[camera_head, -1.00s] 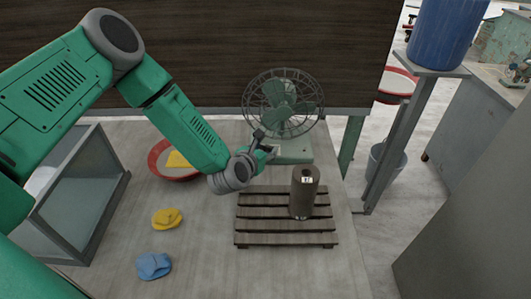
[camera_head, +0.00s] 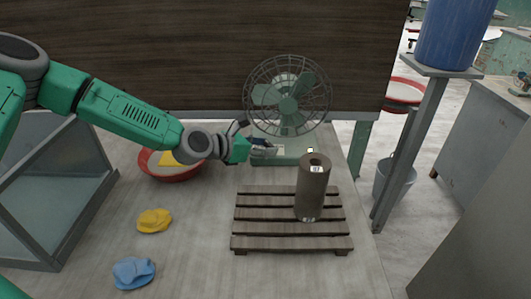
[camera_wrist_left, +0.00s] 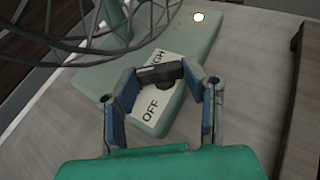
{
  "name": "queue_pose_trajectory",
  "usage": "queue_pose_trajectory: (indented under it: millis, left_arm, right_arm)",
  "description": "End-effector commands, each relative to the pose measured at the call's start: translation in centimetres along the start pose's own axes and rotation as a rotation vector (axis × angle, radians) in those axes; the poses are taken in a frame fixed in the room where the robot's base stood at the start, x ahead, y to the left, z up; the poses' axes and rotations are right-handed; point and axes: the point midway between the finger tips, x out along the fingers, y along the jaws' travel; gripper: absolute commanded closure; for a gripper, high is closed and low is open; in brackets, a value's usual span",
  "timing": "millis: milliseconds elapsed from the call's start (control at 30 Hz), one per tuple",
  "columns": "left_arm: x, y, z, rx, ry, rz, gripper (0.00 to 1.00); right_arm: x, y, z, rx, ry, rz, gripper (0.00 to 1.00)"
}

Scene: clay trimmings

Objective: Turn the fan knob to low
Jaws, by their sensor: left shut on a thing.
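The green desk fan (camera_head: 288,100) with a wire cage stands at the back of the table. Its base (camera_head: 297,158) shows beside my left gripper (camera_head: 268,149). In the left wrist view, the dark fan knob (camera_wrist_left: 158,75) sits on a white label plate (camera_wrist_left: 153,103). "OFF" is readable, and another word ending in "GH" is partly covered; no "low" mark shows. My left gripper (camera_wrist_left: 162,84) is shut on the knob, one finger at each side. A small pale light (camera_wrist_left: 198,17) shows on the base. My right gripper is not in view.
A dark cylinder (camera_head: 312,188) stands on a slatted wooden pallet (camera_head: 262,243) in front of the fan. A red bowl (camera_head: 172,176), a yellow lump (camera_head: 154,221) and a blue lump (camera_head: 134,273) lie to the left. A glass-sided case (camera_head: 60,185) stands far left.

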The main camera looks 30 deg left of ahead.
Motion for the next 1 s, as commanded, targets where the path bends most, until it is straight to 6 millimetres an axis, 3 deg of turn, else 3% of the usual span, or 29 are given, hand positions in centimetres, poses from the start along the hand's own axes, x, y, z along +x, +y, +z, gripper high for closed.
queue_pose_trajectory:
  millis: [367, 400, 433, 800, 1000]
  left_arm:
    - [0.0, 0.2, -0.1, -0.001, 0.001, 0.000, 0.91]
    - [0.0, 0.2, -0.1, -0.001, 0.001, 0.001, 0.51]
    - [0.0, 0.2, -0.1, -0.001, 0.001, 0.000, 0.41]
    - [-0.3, 0.1, 0.0, -0.001, 0.001, 0.000, 0.41]
    - [-3.1, 0.2, 0.1, -0.005, -0.002, 0.002, 0.41]
  right_arm:
    - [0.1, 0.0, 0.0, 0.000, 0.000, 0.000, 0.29]
    - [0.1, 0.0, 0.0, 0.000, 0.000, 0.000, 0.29]
    - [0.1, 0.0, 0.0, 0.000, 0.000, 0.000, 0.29]
    - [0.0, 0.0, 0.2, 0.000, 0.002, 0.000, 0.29]
    - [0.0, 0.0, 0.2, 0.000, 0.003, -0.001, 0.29]
